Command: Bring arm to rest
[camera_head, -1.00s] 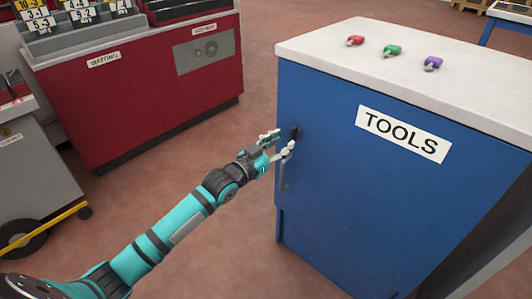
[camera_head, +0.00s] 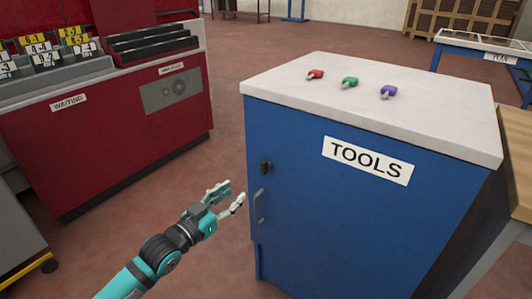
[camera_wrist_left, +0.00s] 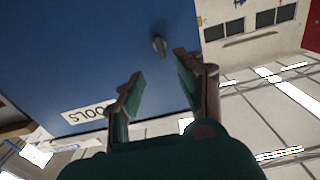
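My left gripper (camera_head: 226,196) is open and empty, in front of the left edge of the blue tool cabinet (camera_head: 320,215) in the head view. In the left wrist view its two fingers (camera_wrist_left: 160,90) stand apart with nothing between them. The cabinet's lock (camera_head: 265,167) and handle (camera_head: 258,206) are just right of the gripper, with a visible gap. The cabinet door looks shut. The wrist view shows the cabinet's blue front (camera_wrist_left: 80,50) and a dark fitting on it (camera_wrist_left: 159,45) beyond the fingertips. My right gripper is in neither view.
Red (camera_head: 315,75), green (camera_head: 350,82) and purple (camera_head: 388,92) small items lie on the cabinet's white top (camera_head: 440,110). A red machine (camera_head: 110,125) marked WAITING stands at left. A blue-framed table (camera_head: 480,55) is at back right. Reddish floor between machine and cabinet is clear.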

